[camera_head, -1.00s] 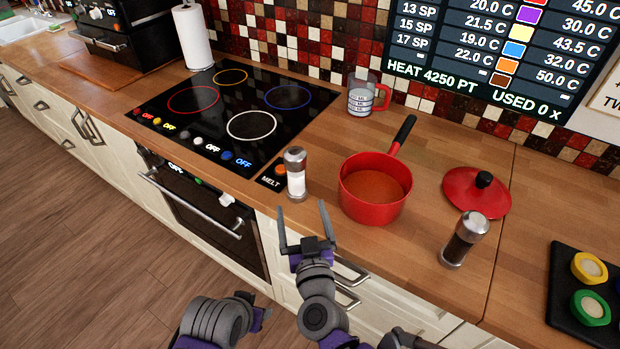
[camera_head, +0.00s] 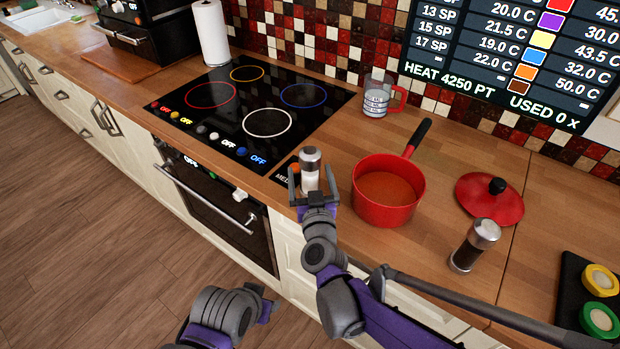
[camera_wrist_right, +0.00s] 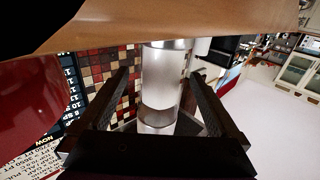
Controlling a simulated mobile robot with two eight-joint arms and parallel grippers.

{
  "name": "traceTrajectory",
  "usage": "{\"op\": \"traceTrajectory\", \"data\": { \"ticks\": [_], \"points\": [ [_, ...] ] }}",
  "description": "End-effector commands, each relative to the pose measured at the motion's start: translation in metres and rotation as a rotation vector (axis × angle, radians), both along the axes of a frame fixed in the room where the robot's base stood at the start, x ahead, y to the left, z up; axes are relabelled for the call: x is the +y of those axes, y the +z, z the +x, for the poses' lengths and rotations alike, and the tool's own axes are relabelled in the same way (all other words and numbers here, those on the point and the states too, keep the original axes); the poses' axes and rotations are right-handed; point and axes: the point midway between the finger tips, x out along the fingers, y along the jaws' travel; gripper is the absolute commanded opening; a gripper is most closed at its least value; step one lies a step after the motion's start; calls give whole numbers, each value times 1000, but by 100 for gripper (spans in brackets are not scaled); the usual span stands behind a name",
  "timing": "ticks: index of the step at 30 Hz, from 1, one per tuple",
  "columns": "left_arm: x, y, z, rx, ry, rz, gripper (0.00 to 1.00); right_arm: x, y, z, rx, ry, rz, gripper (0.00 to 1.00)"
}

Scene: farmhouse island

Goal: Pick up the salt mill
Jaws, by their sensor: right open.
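The salt mill (camera_head: 310,177), clear with white salt and a silver top, stands upright on the wooden counter by the hob's front right corner. It also shows in the right wrist view (camera_wrist_right: 163,85). My right gripper (camera_head: 313,185) is open at the salt mill, with one finger on each side and visible gaps in the wrist view. The mill's lower part is partly hidden by the gripper in the head view. My left gripper (camera_head: 264,306) is low in front of the cabinets, away from the mill; its jaws are not clear.
A red saucepan (camera_head: 385,206) of orange-brown liquid stands just right of the mill. Behind are the black hob (camera_head: 255,98) and a measuring jug (camera_head: 377,98). Counter between jug and mill is clear.

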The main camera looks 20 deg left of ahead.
Motion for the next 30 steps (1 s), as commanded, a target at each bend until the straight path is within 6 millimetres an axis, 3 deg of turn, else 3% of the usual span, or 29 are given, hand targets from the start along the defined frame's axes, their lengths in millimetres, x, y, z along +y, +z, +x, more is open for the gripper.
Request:
{"op": "traceTrajectory", "data": {
  "ticks": [4,20,30],
  "points": [
    [0,0,0,0,0,0,50,0,0,0,0,0,0,98],
    [0,0,0,0,0,0,50,0,0,-1,0,0,0,2],
    [0,0,0,0,0,0,50,0,0,-1,0,0,0,0]
  ]
}}
